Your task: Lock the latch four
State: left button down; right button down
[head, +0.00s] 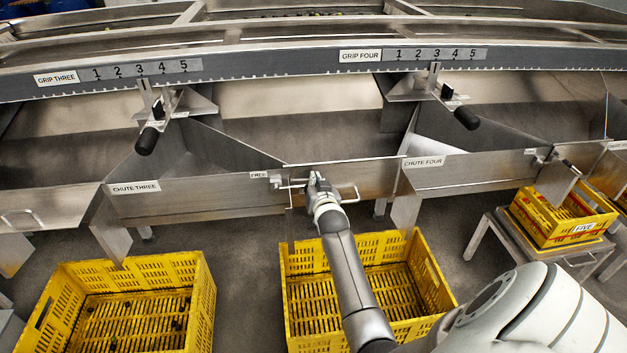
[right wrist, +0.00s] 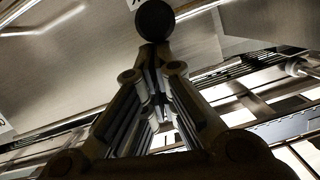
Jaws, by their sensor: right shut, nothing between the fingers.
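A metal latch (head: 276,181) sits beside a small FREE label on the front rail, between the CHUTE THREE and CHUTE FOUR signs; no number on it is readable. Its rod runs right toward my right gripper (head: 315,180). My right gripper is shut and empty at the front of the rail, beside a wire handle (head: 350,191). In the right wrist view, the closed fingers (right wrist: 153,58) point at a round dark knob (right wrist: 155,19) just past their tips; whether they touch it I cannot tell. A similar latch (head: 546,156) is at the right. My left gripper is not in view.
Yellow crates stand below the chutes: one under my right arm (head: 300,318), one at left (head: 202,300), one on a stand at right (head: 540,228). Black-handled levers hang under GRIP THREE (head: 147,141) and GRIP FOUR (head: 466,118). Dark floor lies between the crates.

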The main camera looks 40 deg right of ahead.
jog(key=shift+s+f, duration=0.1)
jog(key=shift+s, duration=0.05)
dwell(0.4)
jog(key=v, duration=1.1)
jog(key=shift+s+a, duration=0.2)
jog(key=shift+s, duration=0.15)
